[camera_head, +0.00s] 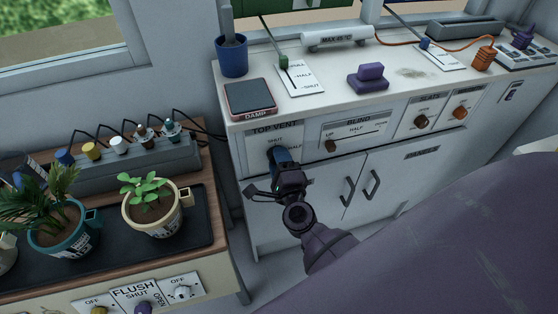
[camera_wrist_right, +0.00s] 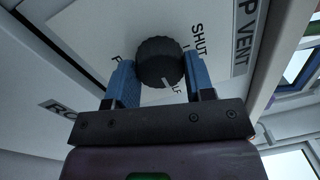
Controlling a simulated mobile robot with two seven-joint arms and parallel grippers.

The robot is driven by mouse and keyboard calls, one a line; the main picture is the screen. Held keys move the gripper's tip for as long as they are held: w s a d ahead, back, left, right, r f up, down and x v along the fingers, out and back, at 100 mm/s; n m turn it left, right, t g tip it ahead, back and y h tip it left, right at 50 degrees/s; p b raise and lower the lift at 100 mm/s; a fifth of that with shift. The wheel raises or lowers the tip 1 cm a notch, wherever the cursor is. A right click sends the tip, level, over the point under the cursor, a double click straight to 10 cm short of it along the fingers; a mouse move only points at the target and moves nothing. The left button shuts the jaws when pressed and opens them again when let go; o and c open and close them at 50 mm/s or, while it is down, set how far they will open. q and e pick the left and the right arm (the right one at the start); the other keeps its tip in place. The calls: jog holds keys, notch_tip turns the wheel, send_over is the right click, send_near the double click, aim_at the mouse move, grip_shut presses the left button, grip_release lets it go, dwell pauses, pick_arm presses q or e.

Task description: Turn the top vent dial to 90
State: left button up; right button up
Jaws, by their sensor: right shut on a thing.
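The top vent dial (camera_wrist_right: 160,60) is a black ribbed knob on the white cabinet front, under the TOP VENT label (camera_head: 275,129). A pale pointer line on the knob points toward the partly covered HALF mark in the right wrist view. SHUT is printed beside the knob. My right gripper (camera_head: 281,157) reaches to the dial, its blue fingers on either side of it. It is shut on the dial, as the right wrist view (camera_wrist_right: 160,74) also shows. In the head view the gripper hides the dial. My left gripper is not in view.
The BLIND slider panel (camera_head: 352,132) and brown knobs (camera_head: 421,121) are to the right. Cabinet doors with handles (camera_head: 373,185) are below. A damp box (camera_head: 249,97) and purple block (camera_head: 369,78) stand on top. Potted plants (camera_head: 153,206) are on the left bench.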

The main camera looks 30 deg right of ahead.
jog(key=o, duration=0.9)
jog(key=v, duration=1.1)
jog(key=shift+b, duration=0.35)
jog(key=a+f+n+g+y, duration=0.3)
jog(key=n+y, duration=0.5)
jog(key=n, duration=0.9)
jog(key=s+d+f+n+g+h, duration=0.1)
jog(key=s+d+n, duration=0.1)
jog(key=s, duration=0.1)
jog(key=s+d+f+n+g+h+p, duration=0.1)
jog(key=s+d+f+n, duration=0.1)
jog(key=s+d+n, duration=0.1)
jog(key=s+d+f+n+g+h+p, duration=0.1)
jog(key=s+d+n+g, duration=0.1)
jog(key=s, duration=0.2)
jog(key=shift+s+d+f, duration=0.2)
jog(key=shift+f, duration=0.15)
